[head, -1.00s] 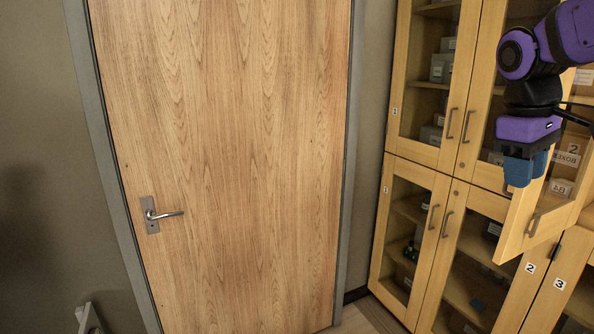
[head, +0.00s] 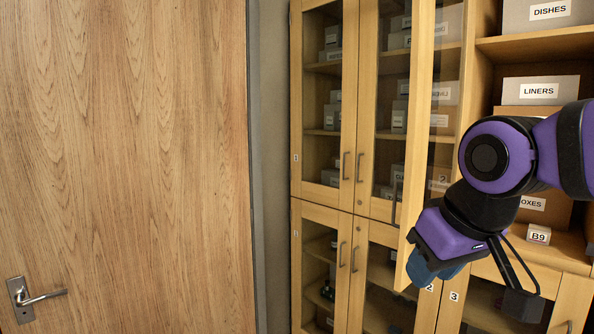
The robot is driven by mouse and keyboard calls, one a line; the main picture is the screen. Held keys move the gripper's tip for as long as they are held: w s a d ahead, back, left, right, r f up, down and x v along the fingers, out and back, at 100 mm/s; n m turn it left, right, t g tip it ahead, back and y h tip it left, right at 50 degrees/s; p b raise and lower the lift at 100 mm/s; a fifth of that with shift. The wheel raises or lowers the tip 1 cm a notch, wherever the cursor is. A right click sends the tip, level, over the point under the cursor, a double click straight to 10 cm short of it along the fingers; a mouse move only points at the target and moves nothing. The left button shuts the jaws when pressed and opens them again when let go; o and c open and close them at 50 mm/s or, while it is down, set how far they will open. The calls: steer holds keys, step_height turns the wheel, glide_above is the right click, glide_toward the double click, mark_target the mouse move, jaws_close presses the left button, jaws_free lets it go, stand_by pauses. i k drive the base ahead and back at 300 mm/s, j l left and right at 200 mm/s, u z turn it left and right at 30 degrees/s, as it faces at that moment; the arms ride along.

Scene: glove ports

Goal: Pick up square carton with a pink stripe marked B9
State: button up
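A small carton marked B9 (head: 538,235) stands on a shelf of the open cabinet at the right, below a brown box. Its label faces me; a pink stripe is too small to make out. My gripper (head: 434,270), purple with blue fingers, hangs in front of the cabinet, to the left of the carton and lower in the picture. It is apart from the carton. The fingers overlap from this side, so their gap does not show.
An open glass-panelled cabinet door (head: 418,130) stands beside my gripper. Boxes marked LINERS (head: 540,90) and DISHES (head: 550,12) sit on shelves above the carton. Closed glass cabinets (head: 350,205) stand left of them, then a wooden room door (head: 120,150).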

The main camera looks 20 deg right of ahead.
mark_target(536, 234)
steer(key=z, duration=0.9)
steer(key=i+j+z, duration=0.35)
steer(key=i, duration=0.2)
steer(key=i+j+z, duration=0.4)
steer(key=i+j, duration=0.3)
steer(key=j, duration=0.15)
steer(key=k+l, duration=0.1)
steer(key=l, duration=0.75)
steer(key=k+l, duration=0.15)
steer(key=l, duration=0.3)
